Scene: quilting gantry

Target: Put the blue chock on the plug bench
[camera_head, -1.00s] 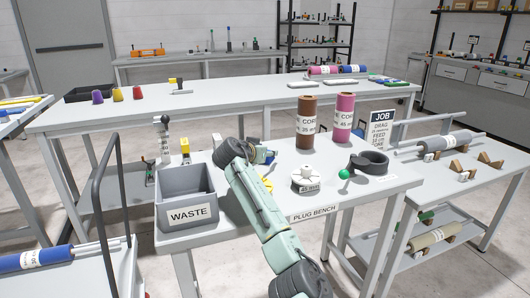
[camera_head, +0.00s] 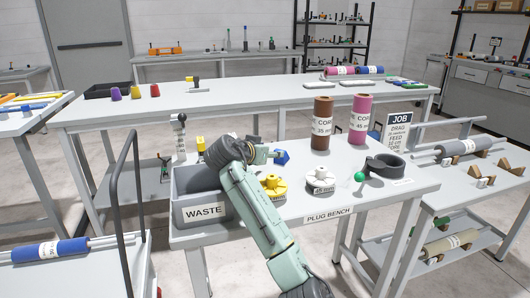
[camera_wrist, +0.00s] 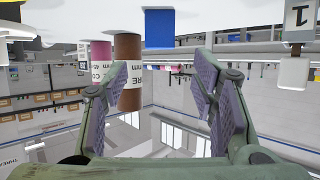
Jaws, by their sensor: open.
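The blue chock (camera_head: 281,157) is a small blue block standing on the plug bench (camera_head: 345,205), just right of my gripper (camera_head: 266,155) in the head view. In the wrist view, which is upside down, the blue chock (camera_wrist: 159,27) shows at top centre against the pale bench top. My gripper (camera_wrist: 160,88) is open there, with clear space between its fingers. The chock lies beyond the fingertips and apart from them. In the head view my wrist hides part of the bench.
A grey waste bin (camera_head: 202,211) stands left of my arm. A yellow plug (camera_head: 273,185), a white plug (camera_head: 320,181), a brown core (camera_head: 322,122), a pink core (camera_head: 360,118) and a black ring holder (camera_head: 386,167) also stand on the bench.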

